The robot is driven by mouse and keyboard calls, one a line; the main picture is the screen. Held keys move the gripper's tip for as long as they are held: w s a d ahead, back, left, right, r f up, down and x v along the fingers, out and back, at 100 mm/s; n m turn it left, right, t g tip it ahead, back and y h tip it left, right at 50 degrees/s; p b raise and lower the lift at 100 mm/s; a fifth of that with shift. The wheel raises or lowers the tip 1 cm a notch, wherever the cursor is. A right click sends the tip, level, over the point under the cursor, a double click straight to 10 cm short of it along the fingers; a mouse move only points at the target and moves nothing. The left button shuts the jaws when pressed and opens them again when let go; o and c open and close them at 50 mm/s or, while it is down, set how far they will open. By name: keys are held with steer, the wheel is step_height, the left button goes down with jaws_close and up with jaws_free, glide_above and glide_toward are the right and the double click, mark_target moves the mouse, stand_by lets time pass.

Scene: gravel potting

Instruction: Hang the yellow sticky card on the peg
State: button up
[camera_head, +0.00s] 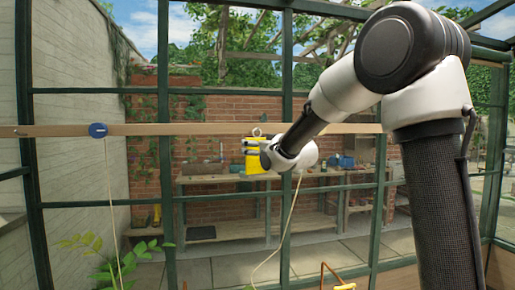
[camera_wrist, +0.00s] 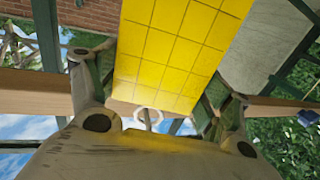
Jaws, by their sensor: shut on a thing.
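The yellow sticky card (camera_head: 255,164) hangs upright from my gripper (camera_head: 252,147) in the head view, near the middle of the picture. In the wrist view the card (camera_wrist: 180,45) shows its gridded face, and my gripper (camera_wrist: 157,82) has a finger at either side of it. My gripper is shut on the card. A pale ring (camera_head: 257,132) at the card's top overlaps the wooden rail in the head view; the ring (camera_wrist: 148,115) also shows in the wrist view. I cannot make out the peg, or whether the ring is around anything.
A wooden rail (camera_head: 200,129) runs across the glasshouse frame. A blue round thing (camera_head: 97,130) sits on it at left, with a cord hanging down. Another cord (camera_head: 289,220) hangs below my wrist. Leafy plants (camera_head: 125,265) stand low at left. A bench (camera_head: 225,180) stands behind the frame.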

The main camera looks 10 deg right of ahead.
steer(key=o, duration=0.8)
